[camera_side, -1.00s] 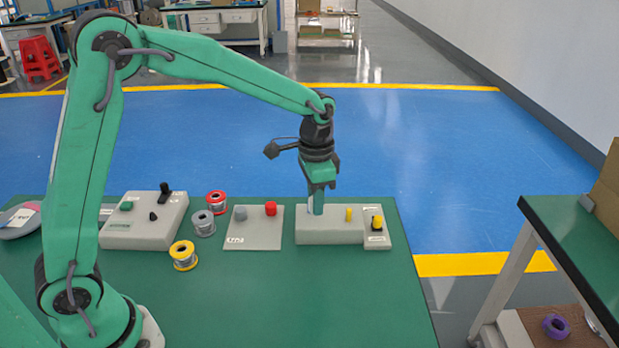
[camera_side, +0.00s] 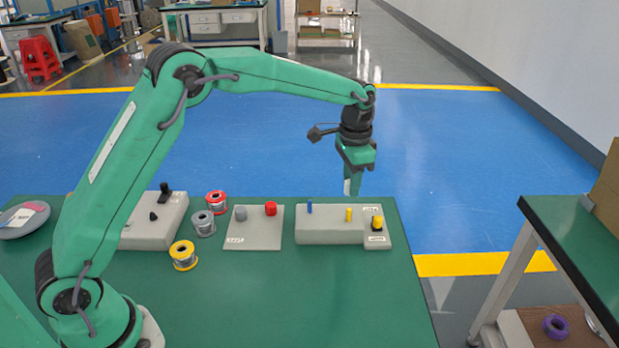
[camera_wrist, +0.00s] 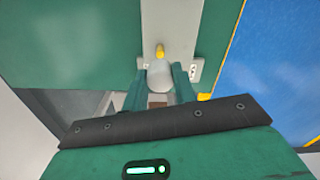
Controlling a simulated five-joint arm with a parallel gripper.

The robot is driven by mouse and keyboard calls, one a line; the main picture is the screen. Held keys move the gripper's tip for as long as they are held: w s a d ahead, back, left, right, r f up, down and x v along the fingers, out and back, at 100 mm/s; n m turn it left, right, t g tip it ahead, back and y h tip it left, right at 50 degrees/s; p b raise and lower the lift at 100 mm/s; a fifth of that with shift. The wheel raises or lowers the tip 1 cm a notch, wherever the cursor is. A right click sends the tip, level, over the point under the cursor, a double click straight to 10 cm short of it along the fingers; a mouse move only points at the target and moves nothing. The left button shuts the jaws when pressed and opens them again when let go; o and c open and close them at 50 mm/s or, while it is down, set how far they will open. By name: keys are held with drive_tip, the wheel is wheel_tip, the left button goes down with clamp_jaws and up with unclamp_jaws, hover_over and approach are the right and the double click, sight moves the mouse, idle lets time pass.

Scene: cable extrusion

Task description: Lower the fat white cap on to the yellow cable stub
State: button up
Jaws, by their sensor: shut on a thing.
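The yellow cable stub (camera_side: 348,214) stands upright from the pale grey block (camera_side: 325,236), right of a thin blue stub (camera_side: 309,209). In the wrist view the yellow stub (camera_wrist: 160,51) shows just beyond the held cap. My gripper (camera_side: 352,187) points down above the block, over the yellow stub, with a gap between the fingertips and the stub. It is shut on the fat white cap (camera_wrist: 159,76), which sits between both fingers in the wrist view.
A small block with a yellow and black piece (camera_side: 377,224) stands close at the right. A flat plate (camera_side: 252,239) with a grey and a red cap lies left. Wire spools (camera_side: 184,255) stand further left. The green table (camera_side: 300,300) in front is clear.

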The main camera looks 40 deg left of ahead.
sight(349, 209)
drive_tip(key=shift+f, duration=0.3)
drive_tip(key=shift+f, duration=3.15)
drive_tip(key=shift+f, duration=0.2)
drive_tip(key=o, duration=1.3)
drive_tip(key=shift+o, duration=0.2)
drive_tip(key=shift+r, duration=0.15)
drive_tip(key=shift+r, duration=3.35)
